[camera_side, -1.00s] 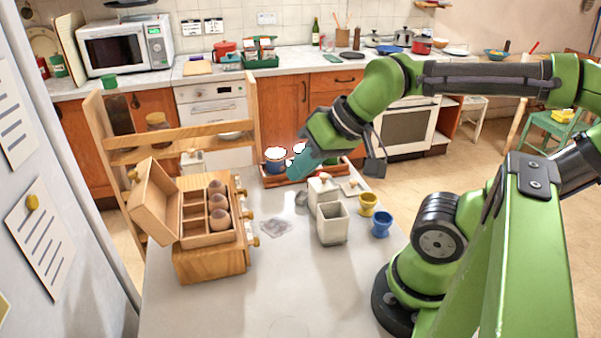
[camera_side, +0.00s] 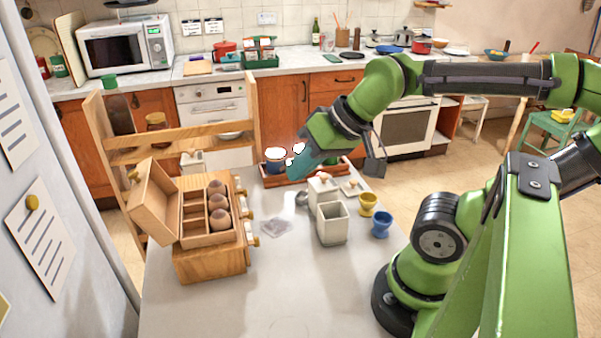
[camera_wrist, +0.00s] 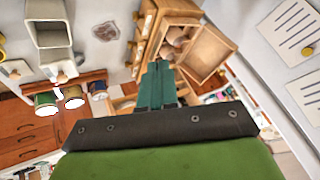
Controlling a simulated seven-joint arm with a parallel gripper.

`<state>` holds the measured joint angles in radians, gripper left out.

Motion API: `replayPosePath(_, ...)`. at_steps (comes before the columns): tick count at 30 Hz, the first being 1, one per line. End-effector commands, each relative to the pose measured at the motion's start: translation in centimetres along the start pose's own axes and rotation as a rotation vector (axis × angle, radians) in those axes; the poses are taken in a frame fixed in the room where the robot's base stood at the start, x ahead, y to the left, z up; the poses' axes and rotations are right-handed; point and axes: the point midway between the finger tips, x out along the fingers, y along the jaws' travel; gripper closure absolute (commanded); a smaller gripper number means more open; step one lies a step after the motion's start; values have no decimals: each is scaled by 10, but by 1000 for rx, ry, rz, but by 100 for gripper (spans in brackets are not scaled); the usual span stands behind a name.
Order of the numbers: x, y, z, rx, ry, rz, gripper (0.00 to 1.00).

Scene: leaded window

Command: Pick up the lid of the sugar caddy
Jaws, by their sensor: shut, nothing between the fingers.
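A white open caddy (camera_side: 332,226) stands on the grey worktop, its top uncovered; it also shows in the wrist view (camera_wrist: 48,30). Just behind it is a white lidded box (camera_side: 322,192) with a small knob. A flat white lid (camera_side: 353,188) with a knob lies to its right; in the wrist view this lid (camera_wrist: 15,70) is at the left edge. I cannot tell which of these belongs to the sugar caddy. My gripper (camera_side: 292,174) is shut and empty, fingers pointing down-left, left of and apart from the lidded box. Its teal fingers (camera_wrist: 157,75) point at the wooden furniture.
Yellow (camera_side: 367,204) and blue (camera_side: 381,224) egg cups stand right of the open caddy. A tray (camera_side: 272,182) with mugs lies behind the gripper. An open wooden box (camera_side: 207,240) with brown eggs sits on a wooden stand at left. The front worktop is clear.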

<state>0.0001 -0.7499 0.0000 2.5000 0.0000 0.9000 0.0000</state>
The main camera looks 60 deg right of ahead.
Motion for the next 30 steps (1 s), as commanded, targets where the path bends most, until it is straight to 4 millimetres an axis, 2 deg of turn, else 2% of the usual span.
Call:
replayPosePath(3,0,0,0,0,0,0,100)
replayPosePath(14,0,0,0,0,0,0,46)
replayPosePath(23,0,3,-1,10,2,7,46)
replayPosePath(26,10,20,-7,72,-21,56,46)
replayPosePath(29,19,48,-29,165,-45,136,46)
replayPosePath(30,22,64,-40,184,-63,174,46)
